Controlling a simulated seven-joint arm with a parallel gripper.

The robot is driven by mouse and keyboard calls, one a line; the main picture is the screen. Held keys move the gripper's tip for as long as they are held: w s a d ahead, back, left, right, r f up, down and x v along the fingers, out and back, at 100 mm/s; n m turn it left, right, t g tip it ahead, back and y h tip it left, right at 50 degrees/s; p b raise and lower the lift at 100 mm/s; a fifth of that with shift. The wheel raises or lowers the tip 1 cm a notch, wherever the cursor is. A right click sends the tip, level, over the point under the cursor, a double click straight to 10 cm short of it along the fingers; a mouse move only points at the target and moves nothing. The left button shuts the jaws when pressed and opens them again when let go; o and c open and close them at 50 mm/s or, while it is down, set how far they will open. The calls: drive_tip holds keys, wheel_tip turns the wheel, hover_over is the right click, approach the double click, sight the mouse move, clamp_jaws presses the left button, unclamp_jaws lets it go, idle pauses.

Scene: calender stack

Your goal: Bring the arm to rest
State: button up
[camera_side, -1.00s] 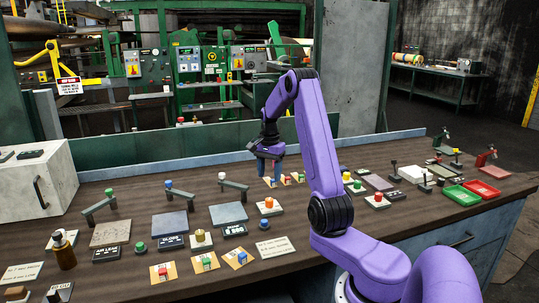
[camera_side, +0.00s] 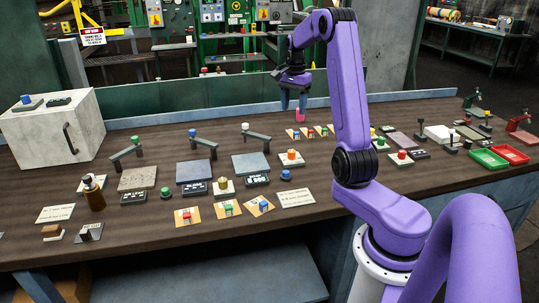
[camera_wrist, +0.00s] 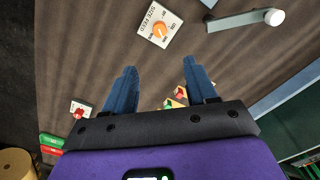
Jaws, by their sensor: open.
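My gripper (camera_side: 293,104) hangs from my purple arm above the back middle of the dark wooden bench (camera_side: 120,240). In the wrist view its two blue fingers (camera_wrist: 160,80) are spread apart with nothing held between them. A pink thing (camera_side: 299,116) shows right by the fingertips in the side view; whether it touches them I cannot tell. Past the fingers in the wrist view is a white plate with an orange dial (camera_wrist: 159,30). Small coloured blocks (camera_wrist: 179,96) show beside the right finger, partly hidden by the gripper body.
Levers with coloured knobs, such as the blue-knobbed one (camera_side: 203,144), and switch plates crowd the bench. A pale box (camera_side: 50,130) stands at the left. A green tray (camera_side: 488,159) and a red tray (camera_side: 511,153) lie at the right. A low green wall (camera_side: 200,105) runs behind.

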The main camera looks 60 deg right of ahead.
drive_tip(key=w+a+n, duration=0.1)
drive_tip(key=a+n, duration=1.3)
drive_tip(key=a, duration=1.3)
drive_tip(key=s+a+n, duration=0.8)
drive_tip(key=s+a, duration=0.2)
drive_tip(key=s, duration=0.1)
drive_tip(key=s+a+f+n, duration=0.2)
drive_tip(key=s+n, duration=0.7)
drive_tip(key=s, duration=0.5)
drive_tip(key=shift+s+f, duration=0.15)
